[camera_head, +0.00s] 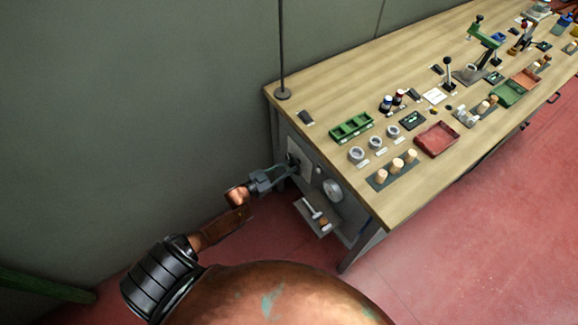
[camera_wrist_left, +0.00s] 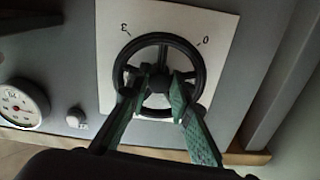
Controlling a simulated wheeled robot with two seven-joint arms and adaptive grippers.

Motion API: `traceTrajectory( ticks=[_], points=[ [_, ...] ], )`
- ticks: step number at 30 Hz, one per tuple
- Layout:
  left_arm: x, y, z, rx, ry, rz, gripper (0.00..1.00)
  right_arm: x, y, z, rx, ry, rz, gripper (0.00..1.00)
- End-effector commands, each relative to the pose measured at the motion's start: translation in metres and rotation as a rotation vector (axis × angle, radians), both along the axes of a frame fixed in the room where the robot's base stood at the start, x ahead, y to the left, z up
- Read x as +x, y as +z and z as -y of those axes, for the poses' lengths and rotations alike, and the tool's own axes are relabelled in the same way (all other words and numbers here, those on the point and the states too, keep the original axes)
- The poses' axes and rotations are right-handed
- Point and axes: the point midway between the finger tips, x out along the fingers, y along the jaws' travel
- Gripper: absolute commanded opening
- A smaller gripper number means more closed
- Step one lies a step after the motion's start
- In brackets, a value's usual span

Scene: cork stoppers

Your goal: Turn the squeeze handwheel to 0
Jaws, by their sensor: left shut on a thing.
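The black handwheel (camera_wrist_left: 157,38) sits on a white plate (camera_wrist_left: 112,22) on the grey end panel of the bench. The plate carries a 0 at the wheel's upper right and a mark like a 3 at its upper left in the left wrist view. My left gripper (camera_wrist_left: 154,97) has its green fingers reaching in over the wheel's lower rim, one on each side near the hub, shut on the wheel. The fingers hide part of the spokes, and no clear pointer shows. In the head view, my left gripper (camera_head: 282,171) meets the wheel at the bench end; the wheel itself is mostly hidden there.
A round gauge (camera_wrist_left: 20,103) and a small round knob (camera_wrist_left: 76,117) are beside the plate. Below the gauge, a small shelf (camera_head: 327,228) sticks out with a tool on it. The bench top (camera_head: 330,95) holds trays, stoppers and rings. A grey wall stands close at left.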

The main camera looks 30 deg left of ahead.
Motion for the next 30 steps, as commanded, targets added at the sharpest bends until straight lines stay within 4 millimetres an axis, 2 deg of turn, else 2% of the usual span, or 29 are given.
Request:
traceTrajectory(
  ticks=[30],
  points=[
    [-0.0023,-0.0015,0.0015,-0.889,0.003,-0.372,0.0,0.0016,0.0048,0.0003,-0.001,0.0,0.002,0.27]
  ],
)
